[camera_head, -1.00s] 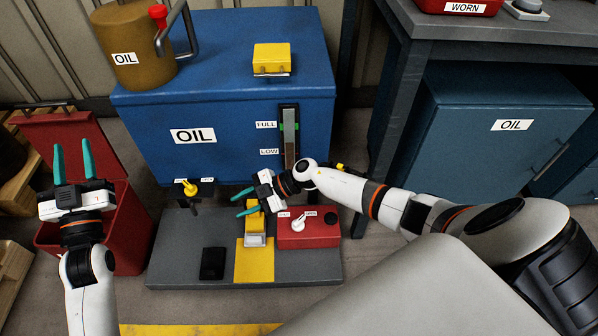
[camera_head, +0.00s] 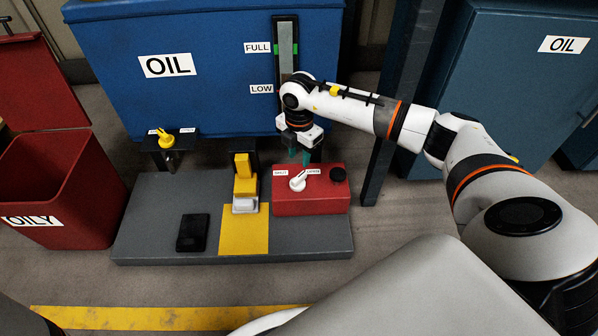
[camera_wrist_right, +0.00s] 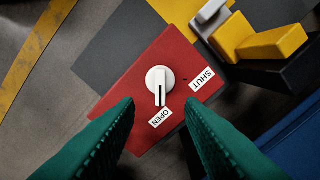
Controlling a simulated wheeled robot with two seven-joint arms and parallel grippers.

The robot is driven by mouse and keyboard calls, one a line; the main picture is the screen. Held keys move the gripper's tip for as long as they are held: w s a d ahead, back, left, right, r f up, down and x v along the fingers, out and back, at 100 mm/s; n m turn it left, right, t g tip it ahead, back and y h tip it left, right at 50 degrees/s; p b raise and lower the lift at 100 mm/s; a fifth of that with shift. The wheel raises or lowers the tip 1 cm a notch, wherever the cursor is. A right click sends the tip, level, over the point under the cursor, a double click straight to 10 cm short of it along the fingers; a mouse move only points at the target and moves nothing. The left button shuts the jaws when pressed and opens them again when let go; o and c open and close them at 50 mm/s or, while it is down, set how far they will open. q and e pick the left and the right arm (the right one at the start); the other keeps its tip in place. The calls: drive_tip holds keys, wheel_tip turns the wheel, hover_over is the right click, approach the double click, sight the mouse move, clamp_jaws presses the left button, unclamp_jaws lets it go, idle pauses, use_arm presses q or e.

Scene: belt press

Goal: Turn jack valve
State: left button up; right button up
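The jack valve is a white knob (camera_head: 298,181) on top of a red box (camera_head: 312,198), between SHUT and OPEN labels. In the right wrist view the knob (camera_wrist_right: 160,80) has its pointer towards the OPEN label (camera_wrist_right: 160,117). My right gripper (camera_head: 306,158) is over the back of the red box, pointing down, just behind the knob. In the right wrist view its green fingers (camera_wrist_right: 159,101) are spread with nothing between them, and the knob appears beyond their tips, apart from them. My left gripper is not in view.
The red box stands on a grey plate (camera_head: 150,240), beside a yellow jack (camera_head: 244,180) and a black pedal (camera_head: 193,232). A yellow tap (camera_head: 166,138) sits before the blue oil tank (camera_head: 200,95). A red bin (camera_head: 60,200) is left; a dark post (camera_head: 378,170) stands right.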

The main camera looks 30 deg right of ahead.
sight(299, 177)
wheel_tip(299, 177, down, 8)
drive_tip(key=b, duration=0.4)
drive_tip(key=shift+f, duration=0.2)
clamp_jaws()
